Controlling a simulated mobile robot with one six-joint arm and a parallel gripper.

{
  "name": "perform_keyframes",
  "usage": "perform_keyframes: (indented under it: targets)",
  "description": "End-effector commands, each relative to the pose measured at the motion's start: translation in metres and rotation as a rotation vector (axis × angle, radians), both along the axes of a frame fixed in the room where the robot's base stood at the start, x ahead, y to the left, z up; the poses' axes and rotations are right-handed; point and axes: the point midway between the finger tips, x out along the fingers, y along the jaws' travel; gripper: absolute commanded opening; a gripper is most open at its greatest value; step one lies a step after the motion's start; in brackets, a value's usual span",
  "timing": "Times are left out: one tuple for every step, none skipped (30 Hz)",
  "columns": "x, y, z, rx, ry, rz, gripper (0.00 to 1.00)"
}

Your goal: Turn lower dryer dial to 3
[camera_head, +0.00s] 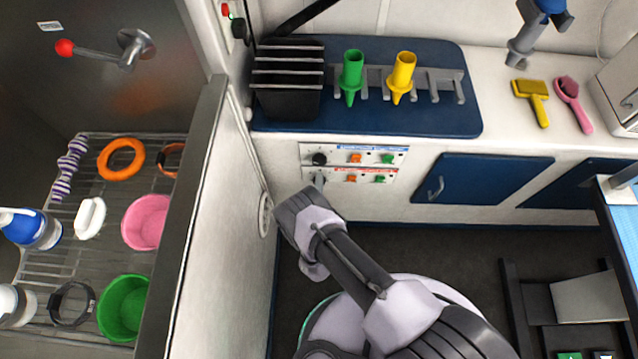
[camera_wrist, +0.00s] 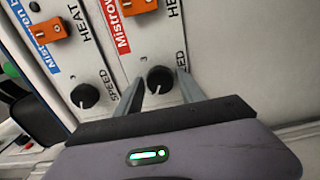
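The lower dryer dial (camera_wrist: 160,79) is a round black knob with a pale pointer mark, on the red-labelled panel in the wrist view. My gripper (camera_wrist: 161,84) is open, with one grey finger on each side of this dial and a visible gap to it. In the head view my gripper (camera_head: 318,183) is at the lower panel row and hides the lower dial. The upper dial (camera_head: 319,158) sits above it on the blue-labelled row; it also shows in the wrist view (camera_wrist: 85,95).
Orange switches (camera_head: 355,158) and green switches (camera_head: 388,158) lie right of the dials. The counter above carries a blue mat (camera_head: 445,120) with green and yellow nozzles. The tub's white side wall (camera_head: 240,200) stands close left of my arm.

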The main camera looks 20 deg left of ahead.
Motion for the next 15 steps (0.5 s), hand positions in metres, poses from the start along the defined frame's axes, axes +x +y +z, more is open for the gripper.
perform_keyframes:
  targets:
    - [0.0001, 0.0, 0.0001, 0.0, 0.0, 0.0, 0.34]
    - [0.0001, 0.0, 0.0001, 0.0, 0.0, 0.0, 0.28]
    - [0.0001, 0.0001, 0.0001, 0.0, 0.0, 0.0, 0.2]
    - [0.0002, 0.0, 0.0001, 0.0, 0.0, 0.0, 0.14]
    - [0.0002, 0.0001, 0.0001, 0.0, 0.0, 0.0, 0.08]
    - [0.0002, 0.0, 0.0001, 0.0, 0.0, 0.0, 0.0]
    - [0.0002, 0.0001, 0.0002, 0.0, 0.0, 0.0, 0.0]
    - [0.0002, 0.0001, 0.0002, 0.0, 0.0, 0.0, 0.0]
    - [0.0003, 0.0002, 0.0003, 0.002, 0.0, 0.0, 0.0]
    - [0.0003, 0.0002, 0.0004, 0.003, 0.001, 0.0, 0.0]
    - [0.0003, 0.0002, 0.0005, 0.006, 0.001, 0.0, 0.0]
    - [0.0003, 0.0001, 0.0007, 0.011, 0.003, 0.0, 0.0]
    - [0.0002, 0.0, 0.0008, 0.017, 0.004, 0.0, 0.0]
    - [0.0002, 0.0, 0.001, 0.024, 0.006, 0.0, 0.0]
    - [0.0001, -0.0001, 0.0012, 0.037, 0.009, 0.0, 0.0]
